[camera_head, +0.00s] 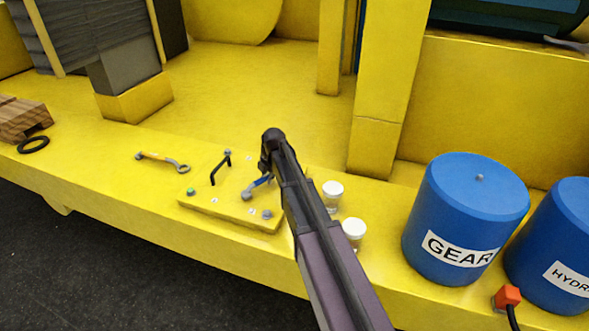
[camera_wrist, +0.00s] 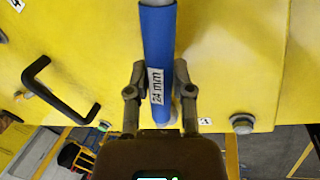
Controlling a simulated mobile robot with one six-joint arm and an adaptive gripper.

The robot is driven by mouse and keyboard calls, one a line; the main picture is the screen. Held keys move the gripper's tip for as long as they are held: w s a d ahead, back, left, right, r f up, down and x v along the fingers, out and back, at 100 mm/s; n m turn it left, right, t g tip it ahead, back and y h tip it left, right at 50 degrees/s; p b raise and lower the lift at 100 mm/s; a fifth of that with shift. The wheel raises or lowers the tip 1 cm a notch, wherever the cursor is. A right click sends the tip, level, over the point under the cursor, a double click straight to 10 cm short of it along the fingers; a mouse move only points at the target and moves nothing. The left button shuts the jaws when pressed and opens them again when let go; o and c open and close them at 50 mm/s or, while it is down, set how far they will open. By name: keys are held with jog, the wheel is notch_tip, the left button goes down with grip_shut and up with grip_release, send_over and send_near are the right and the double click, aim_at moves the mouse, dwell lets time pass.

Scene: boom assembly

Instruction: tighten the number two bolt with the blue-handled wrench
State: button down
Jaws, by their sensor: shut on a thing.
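The blue-handled wrench (camera_wrist: 159,40), marked "24 mm", is held between the two fingers of my gripper (camera_wrist: 161,95). In the head view, its blue handle (camera_head: 262,182) slants beside my arm and its grey head (camera_head: 247,195) is low over the yellow bolt plate (camera_head: 205,205). I cannot tell whether that head is around a bolt. Bolts show on the plate: a green-marked bolt (camera_head: 191,191), a back bolt (camera_head: 227,152) and a front right bolt (camera_head: 267,214).
A black handle (camera_head: 220,168) rises from the plate. A yellow-handled wrench (camera_head: 160,158) lies to its left. White-capped jars (camera_head: 333,189) and blue drums (camera_head: 462,220) stand to the right. A black ring (camera_head: 34,145) and a wooden block (camera_head: 20,118) are at far left.

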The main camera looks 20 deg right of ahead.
jog(key=shift+w+a+p+v, duration=0.1)
jog(key=shift+w+p+v, duration=0.05)
jog(key=shift+p+v, duration=0.55)
jog(key=shift+w+a+p+v, duration=0.1)
jog(key=shift+w+p+v, duration=0.05)
jog(key=shift+p+v, duration=0.55)
jog(key=shift+w+a+p+v, duration=0.1)
jog(key=shift+w+p+v, duration=0.05)
jog(key=shift+p+v, duration=0.55)
jog(key=shift+d+r, duration=0.1)
jog(key=c, duration=1.1)
grip_release()
grip_shut()
jog(key=shift+r+p, duration=0.55)
jog(key=shift+r, duration=0.1)
jog(key=shift+s+f, duration=0.1)
